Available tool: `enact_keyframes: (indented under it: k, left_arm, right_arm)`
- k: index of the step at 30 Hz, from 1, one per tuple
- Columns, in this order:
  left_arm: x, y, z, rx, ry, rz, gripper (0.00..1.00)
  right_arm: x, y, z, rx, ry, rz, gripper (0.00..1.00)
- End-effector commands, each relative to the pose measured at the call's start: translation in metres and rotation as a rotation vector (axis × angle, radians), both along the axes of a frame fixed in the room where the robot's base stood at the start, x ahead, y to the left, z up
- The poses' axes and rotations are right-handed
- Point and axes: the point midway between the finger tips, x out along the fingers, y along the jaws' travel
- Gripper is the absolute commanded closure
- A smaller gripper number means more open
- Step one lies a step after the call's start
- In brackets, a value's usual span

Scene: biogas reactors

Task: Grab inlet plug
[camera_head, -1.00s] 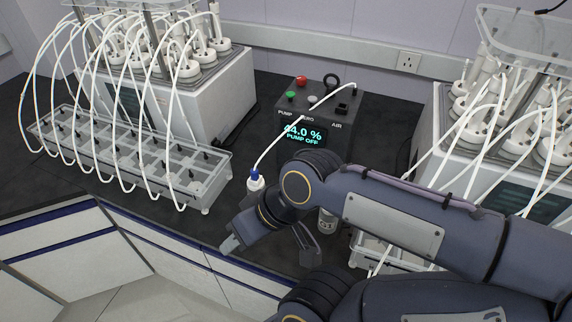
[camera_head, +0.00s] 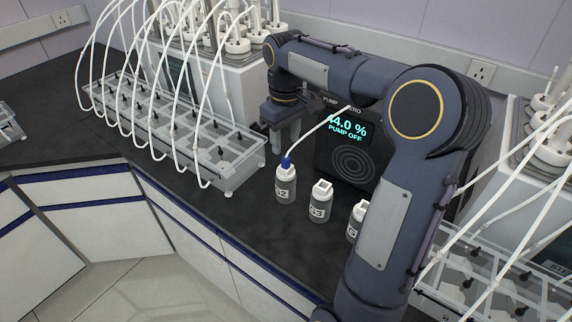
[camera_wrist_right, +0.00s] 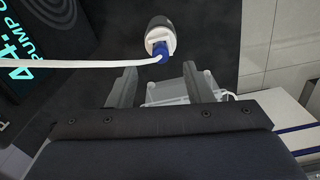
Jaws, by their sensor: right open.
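The blue plug (camera_head: 287,162) sits on the white cap of the left bottle (camera_head: 286,187), with a white tube running from it toward the pump box. In the right wrist view the blue plug (camera_wrist_right: 160,52) and the bottle (camera_wrist_right: 161,36) show beyond my fingertips, roughly centred between them. My right gripper (camera_head: 284,138) is open and empty, fingers pointing down, behind the bottle in the head view. Its two fingers also show in the right wrist view (camera_wrist_right: 161,82), apart from the plug. My left gripper is not in view.
Two more bottles (camera_head: 320,201) (camera_head: 356,221) stand to the right, the last partly hidden by my arm. The pump box (camera_head: 352,160) reads PUMP OFF. A clear tray (camera_head: 236,180) with white tubes stands left. The dark bench is clear in front of the bottles.

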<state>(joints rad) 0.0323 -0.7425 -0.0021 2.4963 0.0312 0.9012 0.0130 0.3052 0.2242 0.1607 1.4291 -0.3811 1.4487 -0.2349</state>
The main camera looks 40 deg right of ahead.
Motion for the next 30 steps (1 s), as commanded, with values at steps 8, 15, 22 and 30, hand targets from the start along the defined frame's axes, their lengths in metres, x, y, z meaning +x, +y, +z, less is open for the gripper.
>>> enact_keyframes:
  k: [8, 15, 22, 30]
  left_arm:
    - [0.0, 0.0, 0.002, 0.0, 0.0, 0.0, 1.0]
    - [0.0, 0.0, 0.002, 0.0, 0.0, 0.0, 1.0]
    - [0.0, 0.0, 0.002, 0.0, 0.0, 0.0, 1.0]
    - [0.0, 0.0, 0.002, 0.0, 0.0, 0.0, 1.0]
  right_arm:
    - [-0.003, 0.001, -0.04, 0.002, 0.002, -0.002, 0.54]
    - [-0.002, 0.001, -0.048, 0.001, -0.001, -0.001, 0.54]
    - [-0.002, 0.001, -0.048, 0.001, -0.002, -0.001, 0.72]
    - [-0.002, 0.001, -0.048, 0.001, -0.002, -0.001, 1.0]
